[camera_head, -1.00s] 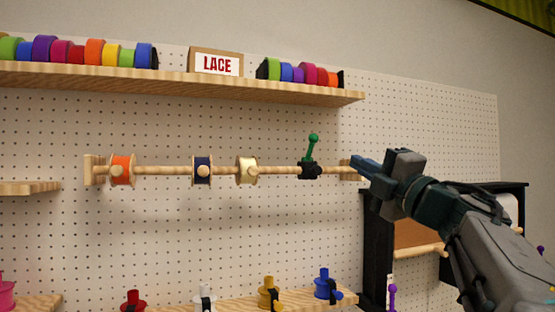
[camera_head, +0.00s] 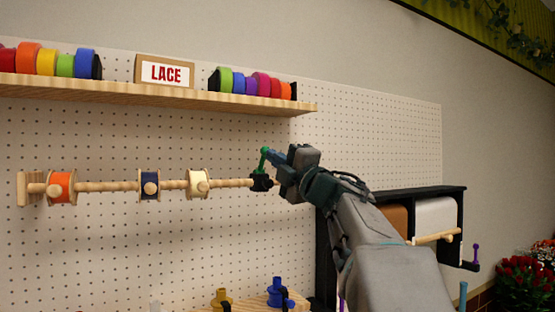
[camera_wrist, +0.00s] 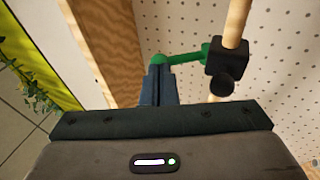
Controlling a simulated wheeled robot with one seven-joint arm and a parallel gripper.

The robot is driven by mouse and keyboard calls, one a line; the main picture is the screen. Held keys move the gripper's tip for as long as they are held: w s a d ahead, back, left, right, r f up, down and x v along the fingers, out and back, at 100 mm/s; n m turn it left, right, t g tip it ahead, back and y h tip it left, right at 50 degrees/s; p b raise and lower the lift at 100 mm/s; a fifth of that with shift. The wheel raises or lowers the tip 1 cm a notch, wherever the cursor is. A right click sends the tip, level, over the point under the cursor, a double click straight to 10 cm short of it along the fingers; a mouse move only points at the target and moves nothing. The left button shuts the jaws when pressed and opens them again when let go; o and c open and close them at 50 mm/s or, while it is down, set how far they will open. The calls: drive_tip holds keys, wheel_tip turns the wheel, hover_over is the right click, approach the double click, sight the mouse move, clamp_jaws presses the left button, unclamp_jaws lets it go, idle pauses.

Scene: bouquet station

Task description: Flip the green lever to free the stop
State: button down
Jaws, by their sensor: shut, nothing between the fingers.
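The green lever (camera_head: 264,158) stands up from a black stop (camera_head: 261,182) clamped on the wooden rod (camera_head: 110,186) at its right part. In the wrist view the green lever (camera_wrist: 188,57) reaches from the black stop (camera_wrist: 229,68) to the fingertips. My gripper (camera_head: 272,158) is shut and empty, with its blue-grey fingertips right at the lever's upper end from the right. In the wrist view the fingers (camera_wrist: 158,82) overlap the lever's knob; whether they touch it I cannot tell for sure.
An orange spool (camera_head: 62,187), a navy spool (camera_head: 149,185) and a cream spool (camera_head: 198,183) sit on the rod. A wooden shelf (camera_head: 150,91) with ribbon rolls and a LACE sign (camera_head: 165,73) is above. A black rack (camera_head: 440,193) stands right.

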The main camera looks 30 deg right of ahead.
drive_tip(key=shift+r, duration=0.2)
drive_tip(key=w+r+p, duration=0.2)
drive_tip(key=shift+r, duration=0.3)
drive_tip(key=shift+p+x, duration=0.45)
drive_tip(key=shift+x, duration=0.5)
drive_tip(key=shift+w+d+r+p, duration=0.1)
drive_tip(key=shift+w+r+p, duration=0.25)
drive_tip(key=shift+w, duration=0.35)
drive_tip(key=shift+s, duration=0.1)
idle(0.4)
drive_tip(key=shift+s+d, duration=0.2)
drive_tip(key=shift+s, duration=0.1)
drive_tip(key=s+d+r+b, duration=0.1)
drive_tip(key=s+d+b, duration=0.1)
drive_tip(key=s, duration=1)
drive_tip(key=shift+s+d+r, duration=0.3)
drive_tip(key=shift+s+d, duration=0.1)
